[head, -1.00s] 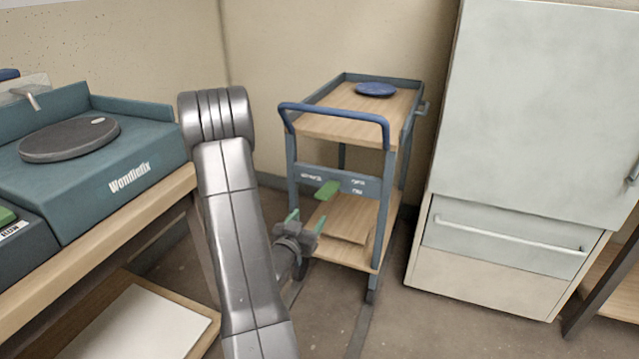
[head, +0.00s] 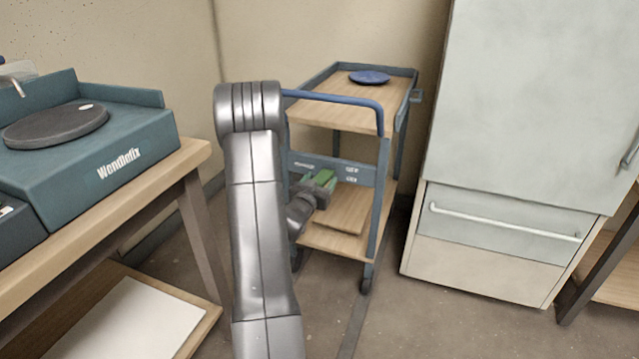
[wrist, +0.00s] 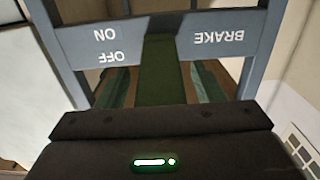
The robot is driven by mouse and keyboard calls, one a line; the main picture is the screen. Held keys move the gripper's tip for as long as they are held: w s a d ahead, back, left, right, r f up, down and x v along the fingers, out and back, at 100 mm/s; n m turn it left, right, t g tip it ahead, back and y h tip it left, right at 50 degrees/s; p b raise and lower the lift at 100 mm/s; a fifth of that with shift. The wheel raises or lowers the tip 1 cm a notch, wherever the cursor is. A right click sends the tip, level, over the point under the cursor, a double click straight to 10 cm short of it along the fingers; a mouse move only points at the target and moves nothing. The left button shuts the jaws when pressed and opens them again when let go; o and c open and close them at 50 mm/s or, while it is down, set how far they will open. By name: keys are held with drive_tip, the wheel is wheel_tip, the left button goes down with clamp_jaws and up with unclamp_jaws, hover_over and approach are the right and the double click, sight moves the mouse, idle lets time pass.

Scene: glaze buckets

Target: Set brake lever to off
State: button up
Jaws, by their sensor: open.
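The green brake lever (wrist: 160,70) sticks out from the blue-grey panel (wrist: 225,37) of the cart. In the wrist view, which is upside down, BRAKE is printed on one side and ON and OFF on the other. With the lettering upright, OFF is above ON. I cannot tell which mark the lever is set to. My gripper (wrist: 163,86) is open, with one greenish finger on each side of the lever and apparent gaps. In the head view my gripper (head: 320,185) is in front of the panel and partly hides the lever (head: 325,174).
The cart (head: 372,215) has a blue handle, a blue disc (head: 369,77) on top and a board (head: 345,208) on its lower shelf. A workbench (head: 150,195) with a teal wheel unit (head: 110,150) stands left. A pale cabinet (head: 530,110) stands right.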

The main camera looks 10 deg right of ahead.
clamp_jaws()
drive_tip(key=shift+r+p, duration=0.15)
drive_tip(key=shift+p, duration=0.2)
